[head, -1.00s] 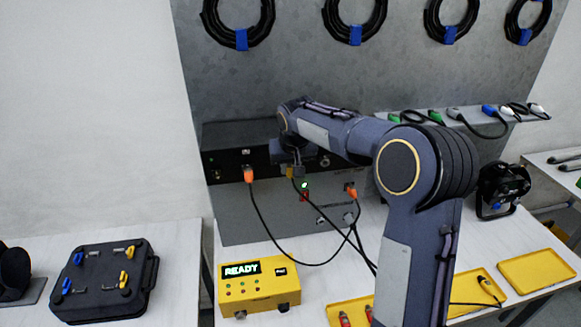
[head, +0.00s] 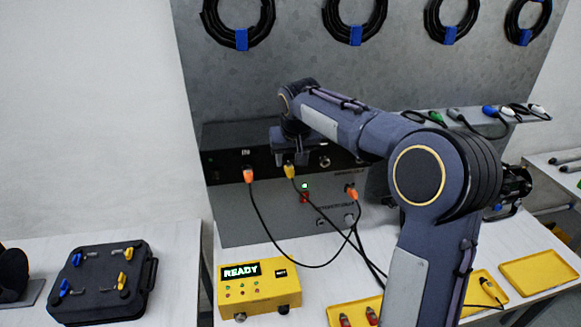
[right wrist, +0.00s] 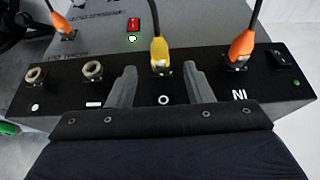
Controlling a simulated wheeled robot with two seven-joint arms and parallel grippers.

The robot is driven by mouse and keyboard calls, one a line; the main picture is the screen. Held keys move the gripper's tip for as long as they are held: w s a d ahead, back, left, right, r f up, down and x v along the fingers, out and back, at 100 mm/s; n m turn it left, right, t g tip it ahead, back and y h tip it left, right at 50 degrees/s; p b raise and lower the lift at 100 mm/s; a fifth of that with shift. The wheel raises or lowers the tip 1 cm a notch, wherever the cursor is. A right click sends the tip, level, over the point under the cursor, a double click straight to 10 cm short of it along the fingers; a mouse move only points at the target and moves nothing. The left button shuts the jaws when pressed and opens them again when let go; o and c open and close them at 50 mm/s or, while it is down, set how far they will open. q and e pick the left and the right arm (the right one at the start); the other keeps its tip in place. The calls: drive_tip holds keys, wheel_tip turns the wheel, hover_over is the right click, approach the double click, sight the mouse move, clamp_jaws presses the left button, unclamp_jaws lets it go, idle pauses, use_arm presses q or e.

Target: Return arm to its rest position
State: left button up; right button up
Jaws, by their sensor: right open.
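My right arm reaches across the head view, and my right gripper (head: 290,158) is at the front of the black panel box (head: 225,165). In the right wrist view the gripper (right wrist: 162,88) is open, with its two fingers apart and nothing between their tips. A yellow plug (right wrist: 159,50) sits in a socket just beyond the fingertips, apart from them; it also shows in the head view (head: 289,171) just below the gripper. My left gripper is not in view.
Orange plugs (head: 249,175) (head: 351,193) sit in the panels, with black cables hanging in front. A yellow box reading READY (head: 258,287) and yellow trays (head: 540,270) are on the table. A black case (head: 105,280) lies at left. Coiled cables (head: 240,20) hang above.

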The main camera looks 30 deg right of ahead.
drive_tip(key=shift+v, duration=1.75)
drive_tip(key=s+a+f+y+b, duration=0.1)
drive_tip(key=s+f+y, duration=0.1)
drive_tip(key=s, duration=0.7)
drive_tip(key=s+a+f+y+b, duration=0.1)
drive_tip(key=s+a+f, duration=0.1)
drive_tip(key=s, duration=0.7)
drive_tip(key=s+a+f+y, duration=0.1)
drive_tip(key=s+a+f, duration=0.2)
drive_tip(key=s+f, duration=0.2)
drive_tip(key=s+a+f+n+t+y+b, duration=0.1)
drive_tip(key=s+a+f, duration=0.3)
drive_tip(key=s, duration=0.5)
drive_tip(key=shift+s+f+n, duration=0.3)
drive_tip(key=shift+s+f, duration=0.05)
drive_tip(key=shift+f, duration=0.15)
